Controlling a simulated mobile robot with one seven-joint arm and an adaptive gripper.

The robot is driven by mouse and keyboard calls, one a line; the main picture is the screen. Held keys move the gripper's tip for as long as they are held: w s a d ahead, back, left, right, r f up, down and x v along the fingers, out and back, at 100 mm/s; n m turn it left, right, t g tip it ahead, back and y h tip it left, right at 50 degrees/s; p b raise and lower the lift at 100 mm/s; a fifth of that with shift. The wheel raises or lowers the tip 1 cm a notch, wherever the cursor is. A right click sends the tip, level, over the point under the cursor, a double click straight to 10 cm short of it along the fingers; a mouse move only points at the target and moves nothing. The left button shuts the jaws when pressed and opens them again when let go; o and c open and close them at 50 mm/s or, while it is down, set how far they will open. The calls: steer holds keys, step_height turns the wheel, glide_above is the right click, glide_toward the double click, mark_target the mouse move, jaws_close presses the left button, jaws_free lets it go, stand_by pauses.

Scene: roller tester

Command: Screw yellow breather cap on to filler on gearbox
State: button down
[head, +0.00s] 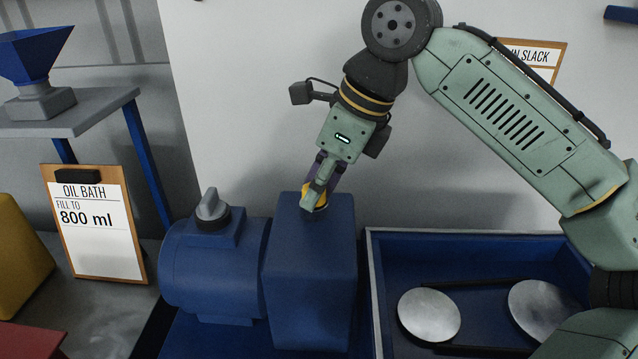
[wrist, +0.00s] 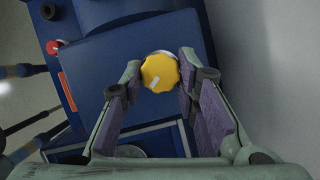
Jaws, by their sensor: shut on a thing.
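The yellow breather cap (wrist: 160,72) is round with a scalloped edge and a white mark on top. In the wrist view it sits between my gripper's fingertips (wrist: 160,78), over a pale ring at the top of the blue gearbox (wrist: 95,75). In the head view my gripper (head: 315,200) points down at the gearbox top (head: 310,265), shut on the yellow cap (head: 320,196). The filler is mostly hidden under the cap and fingers. I cannot tell how far the cap sits on its thread.
A blue motor (head: 212,265) with a grey knob (head: 212,208) stands left of the gearbox. A blue tray (head: 470,240) with two metal discs is at right. A clipboard (head: 95,255) reads "OIL BATH, FILL TO 800 ml". A blue funnel (head: 38,55) stands on a shelf at far left.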

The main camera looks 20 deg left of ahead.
steer(key=shift+s+f, duration=0.15)
steer(key=shift+f, duration=0.05)
steer(key=shift+m+t, duration=0.3)
steer(key=shift+m, duration=0.4)
steer(key=shift+m+b, duration=0.3)
steer(key=c, duration=1.5)
jaws_free()
steer(key=shift+s+a, duration=0.1)
steer(key=shift+c, duration=0.2)
steer(key=o, duration=0.4)
steer(key=shift+o, duration=0.4)
steer(key=shift+r, duration=0.1)
